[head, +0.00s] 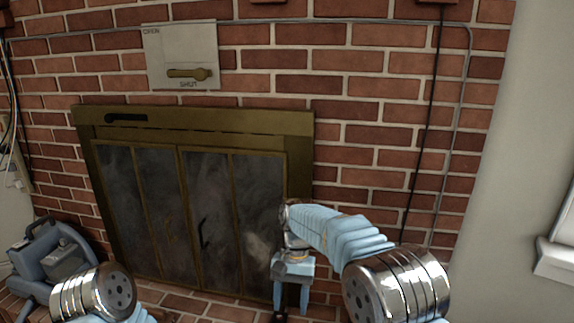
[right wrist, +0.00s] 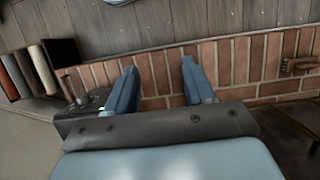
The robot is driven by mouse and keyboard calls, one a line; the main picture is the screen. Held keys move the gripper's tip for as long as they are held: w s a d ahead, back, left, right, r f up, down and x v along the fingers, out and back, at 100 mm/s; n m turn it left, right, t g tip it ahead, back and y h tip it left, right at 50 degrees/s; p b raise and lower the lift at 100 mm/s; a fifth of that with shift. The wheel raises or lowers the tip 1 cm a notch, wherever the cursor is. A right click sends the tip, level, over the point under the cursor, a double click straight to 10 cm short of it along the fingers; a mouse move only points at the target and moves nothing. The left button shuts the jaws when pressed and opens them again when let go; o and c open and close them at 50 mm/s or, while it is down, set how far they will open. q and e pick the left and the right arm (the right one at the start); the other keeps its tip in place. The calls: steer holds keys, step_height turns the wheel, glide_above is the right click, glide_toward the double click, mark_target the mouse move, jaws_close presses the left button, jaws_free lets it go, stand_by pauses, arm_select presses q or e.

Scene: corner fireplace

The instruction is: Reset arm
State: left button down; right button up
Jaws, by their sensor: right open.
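My right arm reaches in from the lower right of the head view. Its gripper (head: 291,297) points down in front of the fireplace's right side. In the right wrist view the two blue fingers of the right gripper (right wrist: 160,88) stand apart with nothing between them. Part of my left arm (head: 95,293) shows at the lower left of the head view, but its gripper is out of the picture.
A brass-framed fireplace (head: 195,123) with dark glass doors is set in a brick wall (head: 370,120). A damper plate (head: 182,55) with a lever is above it. A blue-grey machine (head: 48,254) stands at the lower left. Books (right wrist: 30,70) show in the wrist view.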

steer(key=s+d+f+y, duration=0.1)
steer(key=s+d+f, duration=0.15)
steer(key=f, duration=0.45)
steer(key=s+d+f+t, duration=0.1)
steer(key=d+f, duration=0.2)
steer(key=f, duration=0.5)
steer(key=s+d+f+y, duration=0.1)
steer(key=s+d+f, duration=0.1)
steer(key=f, duration=0.5)
steer(key=s+d+f+t, duration=0.1)
steer(key=s+f, duration=0.3)
steer(key=s, duration=0.4)
steer(key=s+d+f+t+y, duration=0.1)
steer(key=s+f+t, duration=0.1)
steer(key=s, duration=0.6)
steer(key=shift+s+f+n+y, duration=0.15)
steer(key=shift+f+n+y, duration=0.15)
steer(key=shift+f, duration=0.6)
